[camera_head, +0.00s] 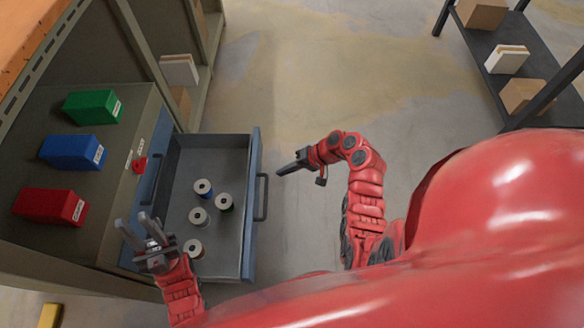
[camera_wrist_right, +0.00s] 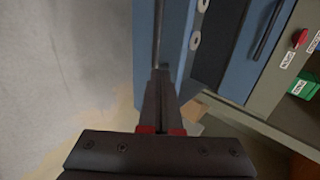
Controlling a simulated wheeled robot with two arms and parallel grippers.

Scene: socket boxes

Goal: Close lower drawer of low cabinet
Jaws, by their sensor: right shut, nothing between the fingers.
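The low cabinet (camera_head: 82,152) stands at the left in the head view, with a blue-fronted drawer pulled out to the right. The open drawer (camera_head: 178,158) has a grey inside holding several spools, and a dark bar handle (camera_head: 262,197) on its front. My right gripper (camera_head: 281,173) is shut and empty, just right of the drawer front near the handle; I cannot tell if it touches. In the right wrist view, the shut fingers (camera_wrist_right: 160,84) point at the handle (camera_wrist_right: 158,35). My left gripper (camera_head: 136,228) is open and empty over the drawer's near left corner.
Green (camera_head: 93,106), blue (camera_head: 74,151) and red (camera_head: 50,205) bins sit on the cabinet top. A red knob (camera_head: 140,165) is near the cabinet's front edge. A dark shelf (camera_head: 510,60) with boxes stands at the far right. The floor (camera_head: 330,80) between is clear.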

